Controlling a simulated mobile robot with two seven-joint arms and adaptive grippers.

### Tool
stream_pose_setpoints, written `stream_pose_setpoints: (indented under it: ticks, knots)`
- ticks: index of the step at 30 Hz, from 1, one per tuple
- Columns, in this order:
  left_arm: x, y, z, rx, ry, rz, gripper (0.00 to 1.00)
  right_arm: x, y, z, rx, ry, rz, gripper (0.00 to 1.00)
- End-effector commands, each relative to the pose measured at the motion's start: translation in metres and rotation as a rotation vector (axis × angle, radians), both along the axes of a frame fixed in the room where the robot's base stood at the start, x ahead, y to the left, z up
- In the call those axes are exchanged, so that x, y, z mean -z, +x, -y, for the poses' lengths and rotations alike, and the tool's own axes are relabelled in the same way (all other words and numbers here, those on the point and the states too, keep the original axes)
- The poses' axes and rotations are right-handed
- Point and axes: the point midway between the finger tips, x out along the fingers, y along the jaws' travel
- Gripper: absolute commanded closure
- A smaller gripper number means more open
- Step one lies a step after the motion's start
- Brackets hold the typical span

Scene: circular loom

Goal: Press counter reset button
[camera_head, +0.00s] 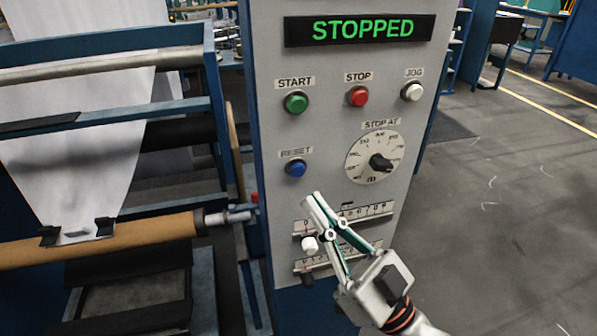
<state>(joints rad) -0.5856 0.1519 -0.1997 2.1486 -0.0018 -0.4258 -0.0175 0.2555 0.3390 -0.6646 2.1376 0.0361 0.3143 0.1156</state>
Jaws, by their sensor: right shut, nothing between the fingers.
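The blue button (296,168) labelled RESET sits on the grey control panel (262,120), below the green START button (295,102). My right gripper (312,199) is in front of the lower panel, its fingers shut and empty. Its fingertips point up and left and appear a little below and right of the blue button in the picture, not over it. Whether they touch the panel I cannot tell. The gripper partly covers two scales low on the panel. My left gripper is not in view.
The panel also has a red STOP button (358,96), a white JOG button (412,92), a STOP AT dial (374,157) and a display (361,29) reading STOPPED. A white knob (309,244) is close beside the fingers.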

Motion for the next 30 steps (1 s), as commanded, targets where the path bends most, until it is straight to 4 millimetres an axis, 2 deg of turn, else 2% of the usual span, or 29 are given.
stream_pose_setpoints:
  ticks: [4, 6, 12, 30]
  knots:
    - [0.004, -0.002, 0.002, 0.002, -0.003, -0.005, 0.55, 0.003, 0.020, -0.006, -0.001, 0.002, -0.004, 1.00]
    - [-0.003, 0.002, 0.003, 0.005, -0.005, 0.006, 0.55, 0.000, 0.027, -0.009, -0.001, 0.001, -0.001, 1.00]
    - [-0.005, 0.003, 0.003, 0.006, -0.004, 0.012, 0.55, -0.001, 0.042, -0.014, -0.001, 0.001, 0.000, 1.00]
    - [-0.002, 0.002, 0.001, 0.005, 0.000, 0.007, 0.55, 0.000, 0.046, -0.015, -0.001, 0.001, -0.001, 1.00]
